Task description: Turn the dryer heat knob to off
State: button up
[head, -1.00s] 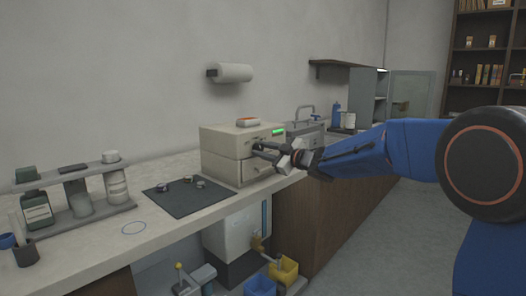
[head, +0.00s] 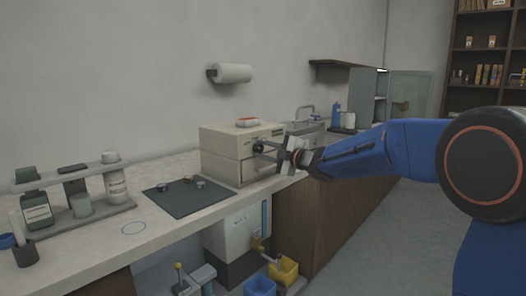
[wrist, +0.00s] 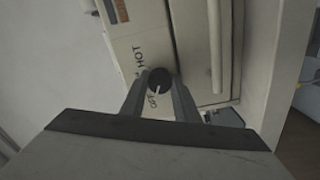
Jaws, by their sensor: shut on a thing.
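The dryer (head: 222,140) is a cream box with a drawer, on the counter in the middle of the head view. Its dark round heat knob (wrist: 159,79) shows in the wrist view, with a white pointer line aimed at the word OFF. The word HOT is printed on the other side of the knob. My gripper (head: 264,147) reaches the dryer's front from the right. In the wrist view its two fingers are shut on the knob, one on each side.
A small red-and-white item (head: 247,122) lies on the dryer. A dark mat (head: 185,207) with several small pieces lies left of it. A bottle rack (head: 110,208) stands further left.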

jog(key=shift+f, duration=0.1)
jog(key=o, duration=1.1)
jog(key=shift+s+d, duration=0.1)
jog(key=v, duration=1.7)
jog(key=shift+s+d, duration=0.1)
